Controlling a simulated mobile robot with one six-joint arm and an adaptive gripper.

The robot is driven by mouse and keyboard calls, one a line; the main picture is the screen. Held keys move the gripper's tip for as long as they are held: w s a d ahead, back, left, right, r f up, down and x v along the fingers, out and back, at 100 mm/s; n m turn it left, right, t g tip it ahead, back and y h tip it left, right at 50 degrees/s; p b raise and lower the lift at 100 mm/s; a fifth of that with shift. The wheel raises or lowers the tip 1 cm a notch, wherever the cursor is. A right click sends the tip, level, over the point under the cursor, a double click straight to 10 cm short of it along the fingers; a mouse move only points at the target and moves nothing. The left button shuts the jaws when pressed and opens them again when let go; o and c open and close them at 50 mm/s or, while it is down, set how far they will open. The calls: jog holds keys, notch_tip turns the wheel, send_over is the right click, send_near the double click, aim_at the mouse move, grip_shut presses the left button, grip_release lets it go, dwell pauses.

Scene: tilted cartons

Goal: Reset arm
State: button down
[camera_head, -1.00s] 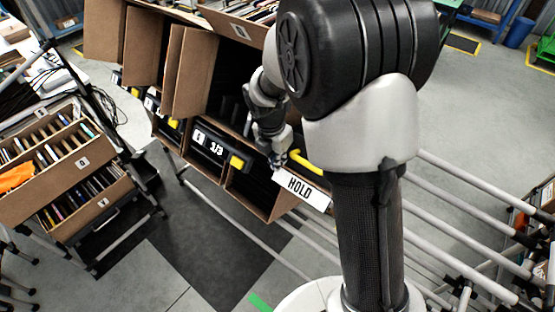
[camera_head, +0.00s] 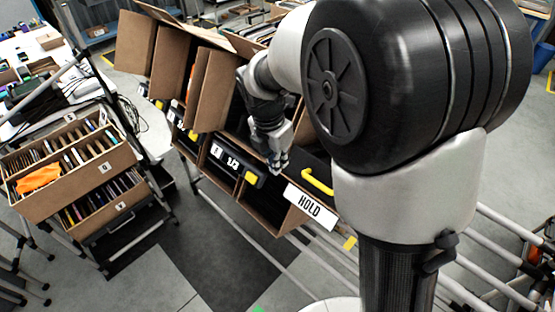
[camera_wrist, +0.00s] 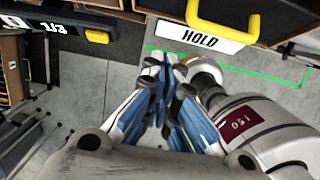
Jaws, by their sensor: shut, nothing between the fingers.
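My gripper (camera_head: 278,162) hangs in front of the tilted cartons in the head view, just left of the HOLD sign. In the wrist view my gripper (camera_wrist: 166,68) points away from the camera, its blue-sided fingers brought together with nothing between them. Grey floor shows beyond the fingertips. My arm's large black joint and white link fill the right half of the head view and hide part of the rack behind.
The HOLD sign (camera_head: 310,207) and yellow handle (camera_head: 318,181) are close to my gripper. Boxes of upright items (camera_head: 75,160) stand at left. Open floor (camera_head: 150,280) lies at lower left.

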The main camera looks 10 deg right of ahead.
jog(key=shift+w+r, duration=0.1)
jog(key=shift+w, duration=0.05)
jog(key=s+d+f+m+t+b, duration=0.1)
jog(key=s+m+b, duration=0.5)
jog(key=s+m, duration=0.6)
jog(key=s+d+f+m+t+y+b, duration=0.1)
jog(key=s+m+b, duration=0.5)
jog(key=s+m, duration=0.6)
jog(key=shift+f+m+t+y, duration=0.2)
jog(key=shift+m+t+y, duration=0.15)
jog(key=shift+t, duration=0.35)
jog(key=shift+d, duration=0.1)
